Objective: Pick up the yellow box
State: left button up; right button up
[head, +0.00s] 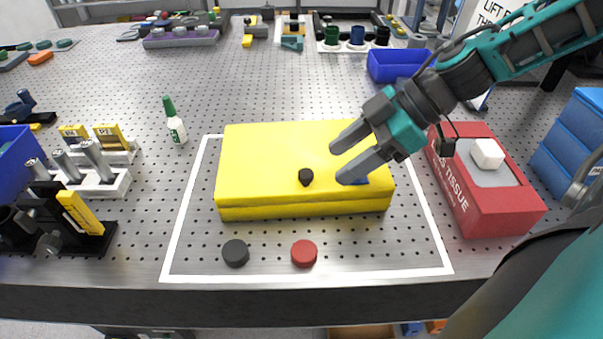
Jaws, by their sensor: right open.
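The yellow box (265,165) lies flat on the perforated metal table, inside a white outlined rectangle. It has a seam low on its front side and a small black knob (306,177) on it. My right gripper (338,165) is over the right part of the box, with its two grey fingers apart and nothing between them. I cannot tell whether the fingers touch the box. My left gripper is not in view.
A black disc (235,253) and a red disc (304,253) lie in front of the box. A red tissue box (493,210) stands at right, near my right arm. A green-capped bottle (175,125) and a white tool rack (107,187) stand at left.

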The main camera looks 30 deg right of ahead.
aim_at(307, 172)
jog(key=shift+w+a+f+b, duration=0.4)
jog(key=shift+w+a+f, duration=0.35)
jog(key=shift+a, duration=0.2)
jog(key=shift+w+a+f+b, duration=0.4)
jog(key=shift+w+a+f, duration=0.35)
jog(key=shift+a, duration=0.2)
jog(key=shift+c, duration=0.3)
grip_shut()
jog(key=shift+r, duration=0.15)
